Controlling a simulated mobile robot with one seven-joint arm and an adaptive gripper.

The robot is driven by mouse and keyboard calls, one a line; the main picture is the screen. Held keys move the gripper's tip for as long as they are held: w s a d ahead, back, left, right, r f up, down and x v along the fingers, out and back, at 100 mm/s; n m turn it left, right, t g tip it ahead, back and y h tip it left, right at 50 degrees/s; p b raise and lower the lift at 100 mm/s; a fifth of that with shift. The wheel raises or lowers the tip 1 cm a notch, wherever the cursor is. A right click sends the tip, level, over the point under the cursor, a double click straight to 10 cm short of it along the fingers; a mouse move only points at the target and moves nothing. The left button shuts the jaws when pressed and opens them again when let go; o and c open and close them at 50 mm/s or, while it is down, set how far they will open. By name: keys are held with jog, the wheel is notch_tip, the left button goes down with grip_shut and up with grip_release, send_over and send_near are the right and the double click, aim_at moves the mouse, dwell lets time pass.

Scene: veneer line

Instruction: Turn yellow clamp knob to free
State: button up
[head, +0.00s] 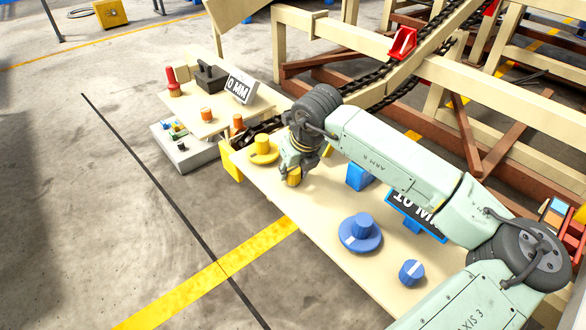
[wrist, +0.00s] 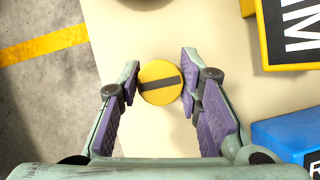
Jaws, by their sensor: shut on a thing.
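The yellow clamp knob (wrist: 159,70) is round, with a dark bar across its top. In the wrist view the bar lies nearly level, its right end slightly higher. My gripper (wrist: 160,86) has its purple-padded fingers on the left and right sides of the knob and is shut on it. In the head view the knob (head: 293,179) shows at the bottom of my gripper, partly hidden by it, on the pale bench top (head: 313,225).
A yellow stepped disc (head: 263,151) stands left of my gripper. A blue block (head: 359,177), a blue stepped disc (head: 360,236) and a blue knob (head: 411,272) stand to the right. A chain and beige frame (head: 340,40) lie behind. Open floor lies in front.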

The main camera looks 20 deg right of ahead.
jog(key=c, duration=0.3)
jog(key=shift+f+n+y+b, duration=0.15)
jog(key=shift+n+y+b, duration=0.25)
jog(key=shift+n+b, duration=0.7)
jog(key=n+y+b, duration=0.1)
jog(key=n, duration=0.1)
jog(key=shift+n+g+b, duration=0.3)
jog(key=n+g+y+b, duration=0.1)
jog(key=n, duration=0.2)
jog(key=shift+n, duration=0.3)
jog(key=n, duration=0.2)
jog(key=n+g+y, duration=0.1)
jog(key=n, duration=0.1)
jog(key=shift+g, duration=0.3)
jog(key=n+g, duration=0.1)
jog(key=n, duration=0.4)
jog(key=shift+g, duration=0.4)
jog(key=shift+n, duration=0.4)
